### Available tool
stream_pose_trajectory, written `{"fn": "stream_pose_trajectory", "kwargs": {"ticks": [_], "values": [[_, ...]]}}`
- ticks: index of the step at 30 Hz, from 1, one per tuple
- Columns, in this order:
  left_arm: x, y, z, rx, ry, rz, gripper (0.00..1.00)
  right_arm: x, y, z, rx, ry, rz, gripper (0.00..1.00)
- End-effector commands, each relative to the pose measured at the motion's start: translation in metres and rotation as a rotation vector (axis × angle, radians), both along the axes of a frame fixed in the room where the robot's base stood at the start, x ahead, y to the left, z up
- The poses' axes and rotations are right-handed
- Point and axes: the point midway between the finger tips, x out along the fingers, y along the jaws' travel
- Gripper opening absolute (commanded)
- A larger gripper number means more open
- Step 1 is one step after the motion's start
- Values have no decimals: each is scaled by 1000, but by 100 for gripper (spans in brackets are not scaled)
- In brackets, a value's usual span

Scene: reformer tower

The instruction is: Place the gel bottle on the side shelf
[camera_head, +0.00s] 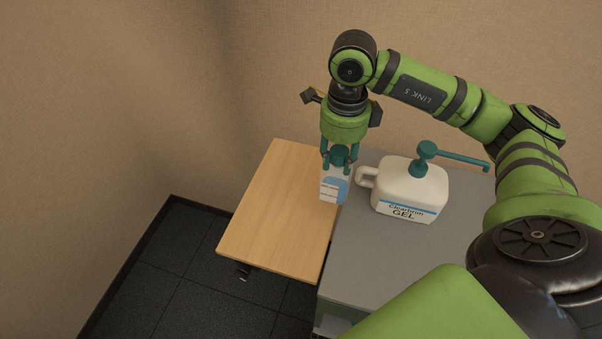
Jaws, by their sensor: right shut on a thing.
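A small pale bottle with a blue label (333,188), which looks to be the gel bottle, hangs upright below my right gripper (340,158). The gripper points down and is shut on the bottle's top, by its teal cap. The bottle appears over the seam between the wooden side shelf (265,220) and the grey top. I cannot tell whether its base touches anything. The side shelf is flat, light wood and bare. My left gripper is not in view.
A large white jug (408,190) marked "Clearbrim GEL", with a teal pump, stands on the grey cart top (372,262), close to the right of the small bottle. The front of the grey top is clear. A wall (120,90) rises behind and left; dark floor tiles lie below.

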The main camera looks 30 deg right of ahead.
Motion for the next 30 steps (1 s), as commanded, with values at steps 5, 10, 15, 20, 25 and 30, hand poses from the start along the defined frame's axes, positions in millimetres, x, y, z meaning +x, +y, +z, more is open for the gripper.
{"fn": "stream_pose_trajectory", "kwargs": {"ticks": [5,10,15,20,25,30], "values": [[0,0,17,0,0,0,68,34,23,-20,4,2,2,0],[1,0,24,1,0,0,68,56,36,-37,1,1,2,0],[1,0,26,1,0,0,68,64,40,-46,-1,2,4,0],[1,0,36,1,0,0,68,63,39,-66,-3,6,3,0],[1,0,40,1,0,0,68,63,40,-84,-1,1,4,0],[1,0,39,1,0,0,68,64,40,-85,-1,-1,4,0]]}}
